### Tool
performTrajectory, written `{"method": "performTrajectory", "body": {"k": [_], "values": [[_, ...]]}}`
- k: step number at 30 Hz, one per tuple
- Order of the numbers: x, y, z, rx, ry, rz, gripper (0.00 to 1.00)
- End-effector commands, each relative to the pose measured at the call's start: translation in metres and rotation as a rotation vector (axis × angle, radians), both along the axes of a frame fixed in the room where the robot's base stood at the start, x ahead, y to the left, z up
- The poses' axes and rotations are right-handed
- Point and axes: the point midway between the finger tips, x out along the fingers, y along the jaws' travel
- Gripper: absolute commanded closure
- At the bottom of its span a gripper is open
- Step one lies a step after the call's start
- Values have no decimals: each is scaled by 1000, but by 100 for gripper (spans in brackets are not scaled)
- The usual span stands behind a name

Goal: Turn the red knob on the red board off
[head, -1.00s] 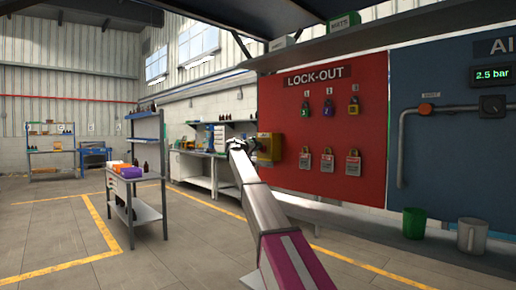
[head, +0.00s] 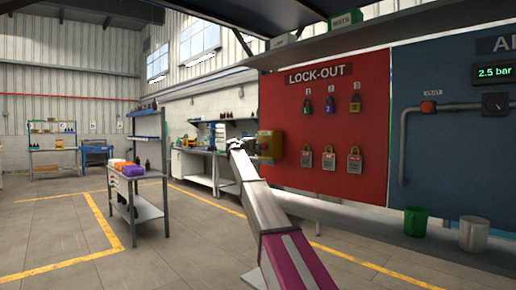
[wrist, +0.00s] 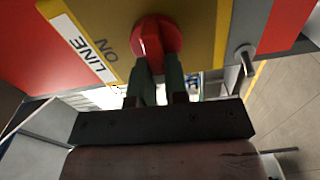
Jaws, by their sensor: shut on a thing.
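The red board (head: 335,172), headed "LOCK-OUT", hangs on the wall right of centre in the head view. A yellow box (head: 270,144) sits at its left edge. In the wrist view the yellow face of this box (wrist: 200,40) carries the red knob (wrist: 158,38) and a label reading "LINE" and "ON". My gripper (wrist: 156,82) is shut on the red knob, its two fingers at the knob's lower part. In the head view my gripper (head: 240,145) is at the left side of the yellow box, small and partly hidden by my arm.
Several padlocks and tags (head: 330,158) hang on the red board. A metal shackle or hook (wrist: 245,62) sticks out beside the yellow face. A trolley (head: 148,210) stands left; floor between is clear.

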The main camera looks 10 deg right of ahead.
Motion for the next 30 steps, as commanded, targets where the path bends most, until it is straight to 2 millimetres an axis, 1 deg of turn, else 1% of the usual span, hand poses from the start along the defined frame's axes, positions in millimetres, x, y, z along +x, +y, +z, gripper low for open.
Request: {"method": "performTrajectory", "body": {"k": [7, 22, 23, 24, 25, 30], "values": [[0, 1, -2, -41, 58, 0, 100], [0, 1, -2, -51, 72, 0, 100], [0, 1, -2, -51, 72, 0, 80], [0, 1, -2, -50, 71, 0, 67], [0, 1, -2, -50, 71, 0, 61], [0, 0, -2, -51, 70, 0, 61]]}}
